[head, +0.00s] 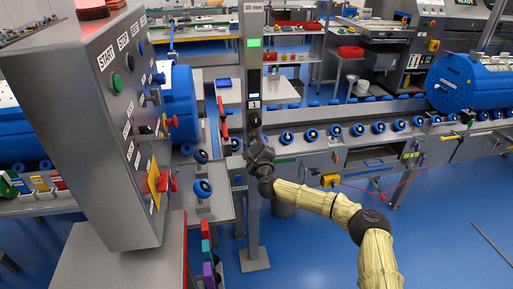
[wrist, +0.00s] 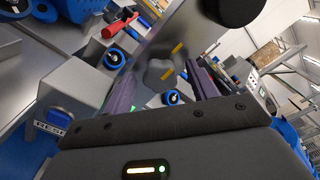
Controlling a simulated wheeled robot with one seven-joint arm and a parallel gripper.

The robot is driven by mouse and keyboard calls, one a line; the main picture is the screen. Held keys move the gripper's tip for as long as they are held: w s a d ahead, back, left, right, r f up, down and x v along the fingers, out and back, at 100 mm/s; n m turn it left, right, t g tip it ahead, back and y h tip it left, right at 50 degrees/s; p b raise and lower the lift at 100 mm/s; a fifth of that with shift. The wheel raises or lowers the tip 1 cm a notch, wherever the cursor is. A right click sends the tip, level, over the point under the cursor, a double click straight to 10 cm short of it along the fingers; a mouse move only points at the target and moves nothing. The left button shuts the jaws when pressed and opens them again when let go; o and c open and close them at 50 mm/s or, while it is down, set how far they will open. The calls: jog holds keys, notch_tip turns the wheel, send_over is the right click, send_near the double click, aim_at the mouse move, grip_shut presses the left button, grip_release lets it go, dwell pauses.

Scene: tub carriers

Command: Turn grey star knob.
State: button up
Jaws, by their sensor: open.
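The grey star knob (wrist: 160,74) shows in the wrist view, on the face of a grey post. It has rounded lobes, and a yellow mark lies close to it. My gripper (wrist: 158,78) is open, with one dark purple finger on each side of the knob in this view. I see no contact, and I cannot tell how far the fingertips are from it in depth. In the head view my gripper (head: 257,150) is at the grey post (head: 253,215). I cannot make out the star knob there; the gripper seems to cover it.
A black round knob (wrist: 233,8) sits on the same post, near the top of the wrist view. A grey control cabinet (head: 75,95) with buttons stands at the left. A roller conveyor (head: 300,150) runs behind the arm, with a blue tub (head: 470,82) at right.

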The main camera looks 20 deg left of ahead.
jog(key=c, duration=1)
jog(key=n+b, duration=0.2)
jog(key=n, duration=0.2)
jog(key=shift+f+b, duration=0.15)
jog(key=shift+b, duration=0.2)
jog(key=n+b, duration=0.2)
jog(key=n, duration=0.3)
jog(key=n+b, duration=0.2)
jog(key=n, duration=0.2)
jog(key=shift+n+b, duration=0.9)
jog(key=shift+n, duration=1.2)
